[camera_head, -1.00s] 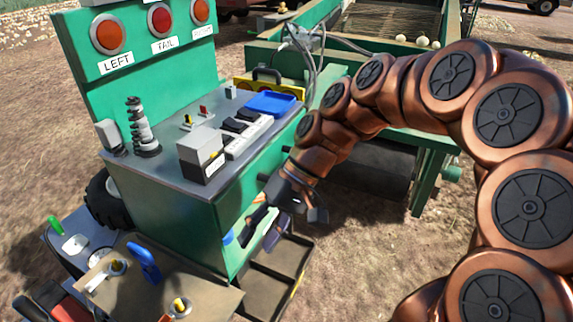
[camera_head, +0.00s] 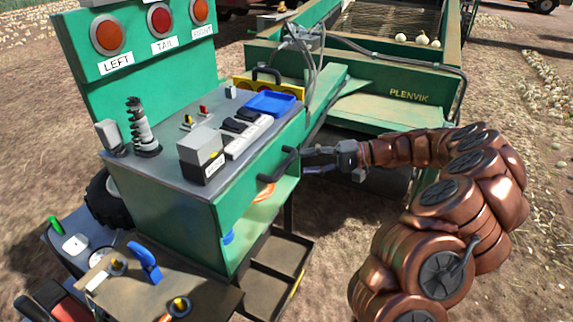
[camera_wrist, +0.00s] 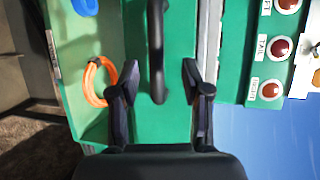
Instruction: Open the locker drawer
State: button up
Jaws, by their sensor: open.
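The locker drawer's green front (camera_head: 240,193) is in the upper part of the cabinet (camera_head: 165,205), under the grey top, and looks shut. Its black bar handle (camera_head: 280,168) stands out from the front. My gripper (camera_head: 307,160) is open and empty, just right of the handle in the head view. In the wrist view the handle (camera_wrist: 157,50) reaches down from the top edge, its near end roughly between the tips of my two open fingers (camera_wrist: 157,78). Neither finger appears to touch the handle.
Below the drawer is an open shelf with an orange cable coil (camera_wrist: 97,82) and a blue item (camera_head: 228,237). A blue tray (camera_head: 270,104) and several small boxes stand on the cabinet top. A green machine (camera_head: 400,105) stands behind my arm.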

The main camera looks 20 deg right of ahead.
aim_at(290, 164)
jog(key=shift+t, duration=0.3)
jog(key=x, duration=0.2)
jog(key=p+x, duration=0.2)
jog(key=x, duration=0.1)
jog(key=shift+w+f, duration=0.3)
jog(key=shift+w, duration=0.2)
jog(key=shift+w+a+f+p, duration=0.1)
jog(key=shift+a+f+p, duration=0.05)
jog(key=shift+a, duration=0.2)
jog(key=shift+w+a+f+p, duration=0.1)
jog(key=shift+w+a+p, duration=0.05)
jog(key=shift+a, duration=0.15)
jog(key=shift+c, duration=0.3)
grip_shut()
